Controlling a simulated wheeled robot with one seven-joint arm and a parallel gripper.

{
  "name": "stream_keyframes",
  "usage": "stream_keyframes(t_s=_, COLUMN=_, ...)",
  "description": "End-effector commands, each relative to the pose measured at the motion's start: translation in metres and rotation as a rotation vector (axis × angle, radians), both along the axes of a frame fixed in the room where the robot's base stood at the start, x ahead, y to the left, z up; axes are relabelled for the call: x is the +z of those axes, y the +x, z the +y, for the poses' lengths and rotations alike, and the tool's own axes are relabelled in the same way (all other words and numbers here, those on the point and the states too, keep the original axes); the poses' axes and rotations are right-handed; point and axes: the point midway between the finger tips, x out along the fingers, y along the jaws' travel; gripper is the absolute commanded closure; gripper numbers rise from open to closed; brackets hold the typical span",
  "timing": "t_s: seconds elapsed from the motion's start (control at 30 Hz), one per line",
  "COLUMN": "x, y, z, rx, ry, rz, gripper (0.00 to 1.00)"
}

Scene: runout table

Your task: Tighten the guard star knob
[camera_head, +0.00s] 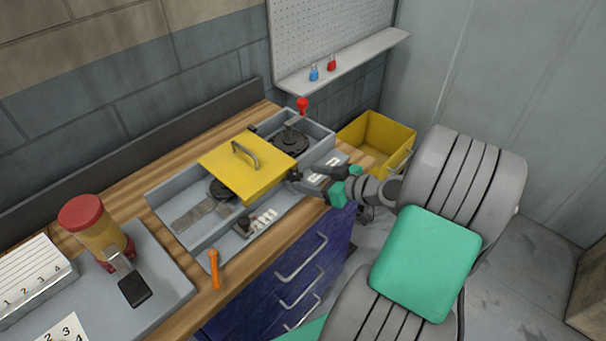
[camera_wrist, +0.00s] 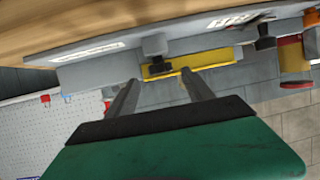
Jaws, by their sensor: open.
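The yellow guard (camera_head: 240,172) with a grey handle lies across the grey machine (camera_head: 188,244) on the bench. In the wrist view the guard (camera_wrist: 205,62) is a yellow strip, and a small dark knob (camera_wrist: 159,66) under a grey block sits at it. This looks like the star knob. My gripper (camera_wrist: 158,79) is open and empty, its two fingers pointing at the knob with one on each side in the picture. I cannot tell whether they touch it. In the head view my gripper (camera_head: 308,174) is at the guard's right edge and largely hides the knob.
A black-handled part (camera_head: 244,224) and an orange tool (camera_head: 214,268) are at the machine's front. A red-lidded jar (camera_head: 98,232) stands at left. A red-knobbed lever (camera_head: 302,105) rises behind. A yellow bin (camera_head: 376,136) stands beyond the bench's right end.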

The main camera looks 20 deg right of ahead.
Motion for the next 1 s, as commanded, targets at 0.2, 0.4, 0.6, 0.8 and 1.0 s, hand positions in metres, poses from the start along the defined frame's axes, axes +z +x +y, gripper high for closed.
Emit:
stream_keyframes(t_s=0.2, x=-0.011, y=0.023, z=0.013, rx=0.001, ry=0.001, rz=0.002, gripper=0.40)
stream_keyframes(t_s=0.4, x=-0.012, y=0.025, z=0.014, rx=0.001, ry=-0.001, rz=0.002, gripper=0.40)
stream_keyframes(t_s=0.6, x=-0.012, y=0.025, z=0.014, rx=0.001, ry=0.000, rz=0.002, gripper=0.51)
stream_keyframes(t_s=0.8, x=-0.012, y=0.025, z=0.014, rx=0.001, ry=0.000, rz=0.002, gripper=0.67)
stream_keyframes(t_s=1.0, x=-0.012, y=0.025, z=0.014, rx=0.001, ry=0.000, rz=0.003, gripper=0.84)
